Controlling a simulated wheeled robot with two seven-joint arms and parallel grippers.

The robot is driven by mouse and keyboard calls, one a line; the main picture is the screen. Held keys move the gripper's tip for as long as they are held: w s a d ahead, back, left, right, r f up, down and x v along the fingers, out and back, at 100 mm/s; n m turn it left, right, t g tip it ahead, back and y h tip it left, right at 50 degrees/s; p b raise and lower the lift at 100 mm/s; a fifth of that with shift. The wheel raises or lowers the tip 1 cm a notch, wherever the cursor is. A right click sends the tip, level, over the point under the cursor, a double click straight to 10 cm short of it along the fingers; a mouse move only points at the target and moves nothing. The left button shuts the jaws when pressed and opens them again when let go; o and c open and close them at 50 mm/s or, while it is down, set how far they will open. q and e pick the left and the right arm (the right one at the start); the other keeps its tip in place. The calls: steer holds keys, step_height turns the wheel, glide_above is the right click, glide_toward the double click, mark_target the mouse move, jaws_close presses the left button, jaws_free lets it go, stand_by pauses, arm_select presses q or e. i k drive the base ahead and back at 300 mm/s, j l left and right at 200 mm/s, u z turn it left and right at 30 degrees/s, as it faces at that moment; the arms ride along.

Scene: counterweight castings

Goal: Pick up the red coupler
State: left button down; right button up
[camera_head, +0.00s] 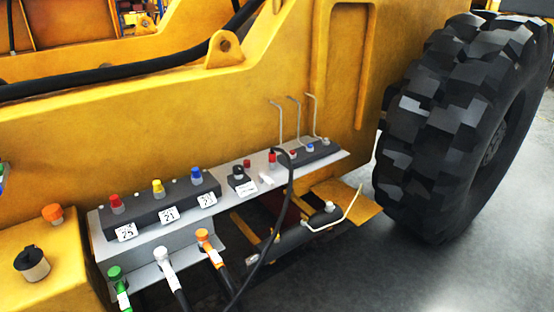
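Several coloured pieces could be the red coupler. A red-topped fitting (116,203) with a grey collar stands upright at the left end of a dark block (140,213). Yellow (158,188) and blue (197,174) fittings stand beside it. A small red piece (272,160) sits farther right on the grey shelf, near the bent black hose. Below the shelf, green (115,275), white (162,257) and orange (204,238) couplers sit at the ends of hoses. I cannot tell which red piece is meant. Neither of my grippers is in view.
The grey shelf (226,184) runs along the yellow machine body (200,115). A black hose (272,235) arcs off it and hangs in front. Three bent wire handles (296,115) rise behind a small valve block (322,153). A large tyre (455,130) stands at right. Grey floor (400,270) is clear.

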mark_target(272, 155)
steer(key=u, duration=0.35)
steer(key=i+l+u, duration=0.35)
steer(key=l+u, duration=0.15)
steer(key=l, duration=0.15)
steer(key=i+l+u, duration=0.1)
steer(key=l, duration=0.3)
steer(key=i+l+u, duration=0.1)
steer(key=l, duration=0.3)
steer(key=i+l, duration=0.25)
steer(key=l, duration=0.15)
steer(key=i+l+u, duration=0.15)
steer(key=l, duration=0.3)
steer(key=i+l, duration=0.1)
steer(key=l, duration=0.25)
steer(key=i+l, duration=0.1)
steer(key=l, duration=0.3)
steer(key=i+l, duration=0.1)
steer(key=l, duration=0.25)
steer(key=i+l, duration=0.1)
steer(key=l, duration=0.25)
